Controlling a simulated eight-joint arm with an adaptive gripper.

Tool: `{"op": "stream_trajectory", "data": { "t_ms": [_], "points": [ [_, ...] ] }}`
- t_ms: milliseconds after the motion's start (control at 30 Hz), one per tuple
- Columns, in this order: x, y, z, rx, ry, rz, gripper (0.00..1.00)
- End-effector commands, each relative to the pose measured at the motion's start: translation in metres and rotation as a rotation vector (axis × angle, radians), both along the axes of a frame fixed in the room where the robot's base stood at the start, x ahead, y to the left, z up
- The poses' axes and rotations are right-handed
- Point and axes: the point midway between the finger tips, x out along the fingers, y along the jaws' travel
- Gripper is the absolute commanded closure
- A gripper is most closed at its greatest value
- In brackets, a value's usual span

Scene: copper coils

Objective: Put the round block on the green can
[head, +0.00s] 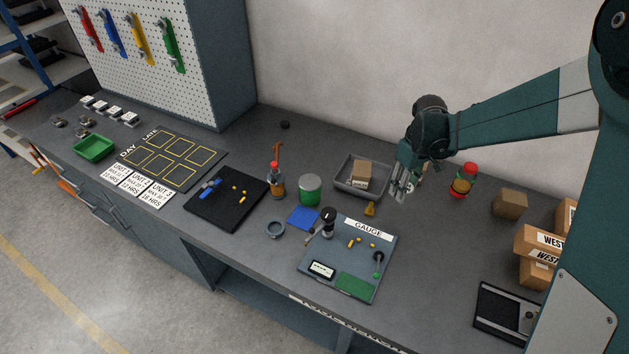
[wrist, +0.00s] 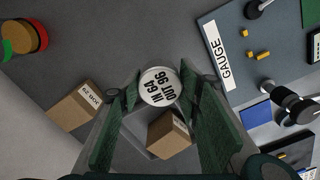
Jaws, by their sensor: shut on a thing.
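The round block (wrist: 163,86) shows in the wrist view as a pale disc with "IN 64 OUT 96" on its face. My gripper (wrist: 160,92) is shut on it, with a dark green finger on each side. In the head view my gripper (head: 402,188) points down over the bench, just right of the grey tray; the block is mostly hidden there by the fingers. The green can (head: 310,189) stands upright on the bench, left of the tray and well to the left of my gripper. Its pale top looks bare. I cannot make out the can in the wrist view.
The grey tray (head: 347,186) holds a cardboard box (head: 361,173) between my gripper and the can. A gauge board (head: 333,258) with a dark upright post lies in front.

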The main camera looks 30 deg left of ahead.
Motion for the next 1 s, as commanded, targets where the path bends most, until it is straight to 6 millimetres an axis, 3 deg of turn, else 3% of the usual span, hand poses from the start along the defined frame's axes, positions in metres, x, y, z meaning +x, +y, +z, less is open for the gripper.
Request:
{"op": "stream_trajectory", "data": {
  "t_ms": [467,800,1000],
  "points": [
    [-0.016,0.13,0.04,0.001,0.001,0.03,0.81],
    [-0.045,0.23,0.069,0.001,0.001,0.049,0.81],
    [-0.065,0.278,0.082,0.001,0.001,0.058,0.81]
  ]
}}
